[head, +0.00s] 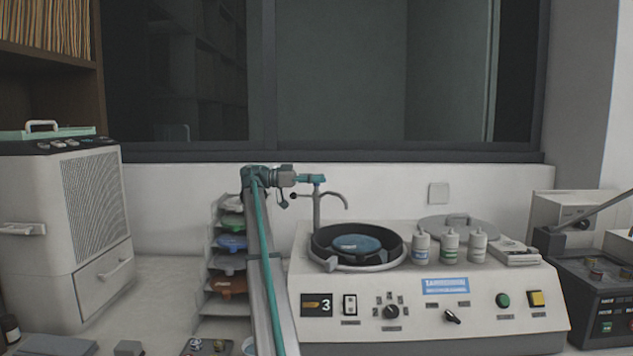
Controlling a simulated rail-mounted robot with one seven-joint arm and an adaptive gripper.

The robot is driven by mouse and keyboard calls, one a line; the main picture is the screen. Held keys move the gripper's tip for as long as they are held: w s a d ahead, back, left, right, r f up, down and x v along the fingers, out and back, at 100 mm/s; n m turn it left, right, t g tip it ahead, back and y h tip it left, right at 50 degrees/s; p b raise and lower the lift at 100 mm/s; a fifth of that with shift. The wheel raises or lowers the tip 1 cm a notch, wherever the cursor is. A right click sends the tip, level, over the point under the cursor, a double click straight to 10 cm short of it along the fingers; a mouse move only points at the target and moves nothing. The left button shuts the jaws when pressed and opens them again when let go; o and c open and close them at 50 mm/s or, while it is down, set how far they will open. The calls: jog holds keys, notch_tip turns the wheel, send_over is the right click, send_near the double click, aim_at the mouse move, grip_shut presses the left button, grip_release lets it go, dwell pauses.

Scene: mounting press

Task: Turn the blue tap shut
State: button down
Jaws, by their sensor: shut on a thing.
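The tap (317,207) is a grey upright pipe with a curved spout pointing right. It stands at the back left of the press, beside the round bowl. Its small blue handle (319,178) is at the top of the pipe. My gripper (301,179) comes in level from the left and is shut on the blue handle. The fingertips and part of the handle are small and overlap here, so the exact grip and the handle's angle are hard to tell.
The press (430,290) has a dark bowl (322,241) with a blue disc (357,243). Three white bottles (450,246) stand right of it. A rack of coloured dishes (231,242) is behind my arm. A white cabinet (70,230) stands left. The wall above the tap is clear.

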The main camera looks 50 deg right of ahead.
jog(key=c, duration=1.2)
grip_release()
jog(key=shift+r, duration=0.1)
notch_tip(320, 180, up, 10)
jog(key=shift+f, duration=0.1)
jog(key=shift+a, duration=0.1)
